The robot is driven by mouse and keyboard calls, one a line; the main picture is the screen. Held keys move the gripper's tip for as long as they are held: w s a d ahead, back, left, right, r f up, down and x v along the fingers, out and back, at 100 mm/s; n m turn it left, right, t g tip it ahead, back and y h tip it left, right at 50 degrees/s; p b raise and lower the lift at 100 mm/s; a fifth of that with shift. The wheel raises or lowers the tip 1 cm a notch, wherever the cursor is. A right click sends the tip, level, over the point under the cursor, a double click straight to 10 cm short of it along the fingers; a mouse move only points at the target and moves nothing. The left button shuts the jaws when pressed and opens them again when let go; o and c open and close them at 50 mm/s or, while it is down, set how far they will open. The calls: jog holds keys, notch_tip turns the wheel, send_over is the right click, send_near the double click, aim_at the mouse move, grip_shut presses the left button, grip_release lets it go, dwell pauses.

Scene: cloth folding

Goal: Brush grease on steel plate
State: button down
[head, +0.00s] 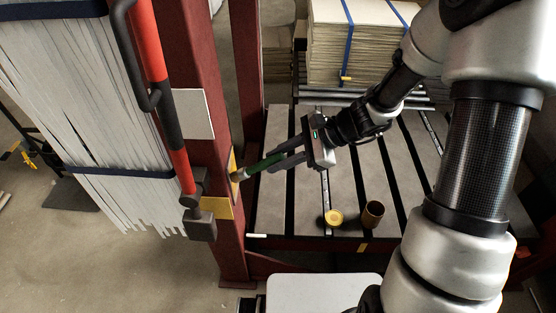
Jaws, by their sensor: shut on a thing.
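My gripper (278,163) is shut on a brush with a green handle (260,164), held slanting down to the left. The brush's dark head (239,175) is at the edge of the red column, close to a yellow strip; I cannot tell whether it touches. A flat pale grey plate (193,112) is on the column, above and left of the brush. A yellow patch (217,207) is lower on the column. I cannot tell which surface is the steel plate. An open brown can (373,213) stands on the slatted deck, with a round yellow lid (334,217) beside it.
The red column (188,50) rises left of my gripper. A red and black lever (165,95) hangs in front of strapped white sheets (95,110). The grey slatted deck (290,200) has free room around the can. Strapped board stacks (355,40) stand behind.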

jog(key=shift+w+r+p, duration=0.85)
jog(key=shift+w+p, duration=0.45)
jog(key=shift+w, duration=2.35)
jog(key=shift+s+b, duration=1)
jog(key=shift+s, duration=3)
jog(key=shift+d, duration=0.15)
jog(key=shift+d+p, duration=0.4)
jog(key=shift+d, duration=2.5)
